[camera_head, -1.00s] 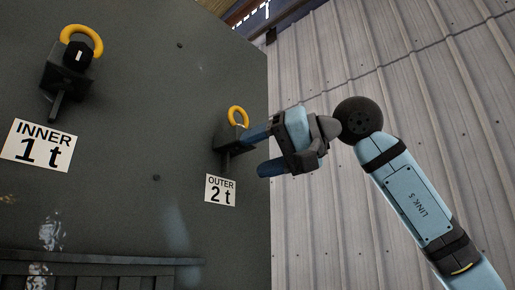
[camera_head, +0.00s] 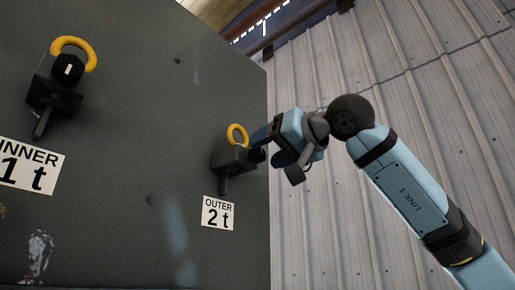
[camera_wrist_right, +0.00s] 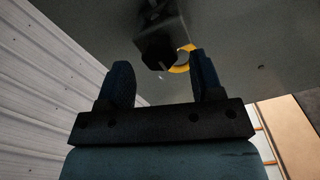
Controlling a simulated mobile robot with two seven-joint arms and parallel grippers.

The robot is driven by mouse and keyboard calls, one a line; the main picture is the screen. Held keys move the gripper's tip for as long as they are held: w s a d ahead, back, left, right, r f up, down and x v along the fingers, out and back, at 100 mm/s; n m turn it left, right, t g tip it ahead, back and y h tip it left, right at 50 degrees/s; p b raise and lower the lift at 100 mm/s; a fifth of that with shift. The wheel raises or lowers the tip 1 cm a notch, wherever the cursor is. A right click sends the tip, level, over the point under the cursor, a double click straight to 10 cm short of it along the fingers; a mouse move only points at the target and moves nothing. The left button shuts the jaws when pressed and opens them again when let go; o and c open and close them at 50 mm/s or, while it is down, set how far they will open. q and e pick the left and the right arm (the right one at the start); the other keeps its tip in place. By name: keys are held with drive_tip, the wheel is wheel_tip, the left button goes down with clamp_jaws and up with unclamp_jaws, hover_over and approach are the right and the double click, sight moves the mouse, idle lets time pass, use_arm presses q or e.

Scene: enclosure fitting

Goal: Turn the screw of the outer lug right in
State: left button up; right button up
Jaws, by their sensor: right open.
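The outer lug (camera_head: 232,158) is a dark block with a yellow ring (camera_head: 237,134) on the grey panel, above the "OUTER 2 t" label (camera_head: 217,213). My right gripper (camera_head: 264,146) is at the right side of the lug. In the right wrist view the lug (camera_wrist_right: 160,38) shows ahead of the open, empty fingers (camera_wrist_right: 162,82), apart from them, with the yellow ring partly hidden behind a finger. My left gripper is not in view.
The inner lug (camera_head: 54,92) with its yellow ring and "INNER 1 t" label (camera_head: 28,166) sits at the left of the panel (camera_head: 120,130). A corrugated wall (camera_head: 330,220) stands right of the panel's edge.

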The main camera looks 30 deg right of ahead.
sight(262, 152)
drive_tip(key=shift+x, duration=1.7)
drive_tip(key=c, duration=0.9)
drive_tip(key=shift+c, duration=0.2)
